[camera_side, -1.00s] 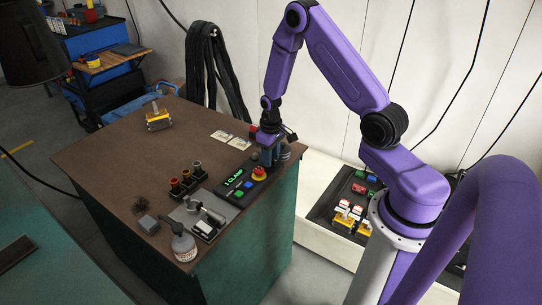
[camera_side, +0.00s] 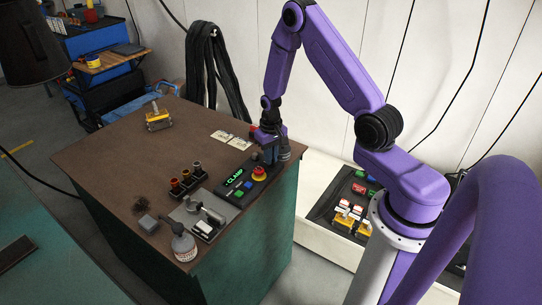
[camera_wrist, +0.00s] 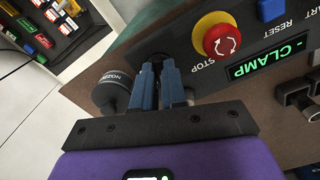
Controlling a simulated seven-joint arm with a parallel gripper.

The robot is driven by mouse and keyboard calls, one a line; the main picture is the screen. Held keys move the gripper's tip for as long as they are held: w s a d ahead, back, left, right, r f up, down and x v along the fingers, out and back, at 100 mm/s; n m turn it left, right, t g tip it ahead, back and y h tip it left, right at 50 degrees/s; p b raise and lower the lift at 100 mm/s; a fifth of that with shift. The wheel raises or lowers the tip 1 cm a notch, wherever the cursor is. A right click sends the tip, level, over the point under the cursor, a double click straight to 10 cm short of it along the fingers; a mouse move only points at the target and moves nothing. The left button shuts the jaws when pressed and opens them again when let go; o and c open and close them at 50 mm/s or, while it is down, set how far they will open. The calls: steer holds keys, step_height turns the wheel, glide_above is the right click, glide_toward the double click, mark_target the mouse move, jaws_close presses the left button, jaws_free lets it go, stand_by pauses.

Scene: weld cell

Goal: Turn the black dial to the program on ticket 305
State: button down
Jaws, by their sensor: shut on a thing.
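My gripper (camera_side: 268,157) is at the far right end of the dark control panel (camera_side: 226,191), pointing down. In the wrist view its blue fingers (camera_wrist: 158,75) are shut on the black dial (camera_wrist: 154,64), which they mostly hide. The dial's pointer and markings cannot be made out. The panel's display (camera_wrist: 269,61) reads "- CLAMP" in green. Two pale tickets (camera_side: 221,136) (camera_side: 239,143) lie on the table beyond the panel. Their print is too small to read.
Beside the dial are a red stop button (camera_wrist: 221,40) on a yellow collar and a blue reset button (camera_wrist: 270,9). A dark nozzle tub (camera_wrist: 111,92) stands close to my fingers.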

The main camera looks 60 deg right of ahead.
steer(key=shift+m, duration=2.3)
steer(key=c, duration=1.2)
jaws_free()
step_height(320, 180, up, 18)
steer(key=shift+f, duration=0.25)
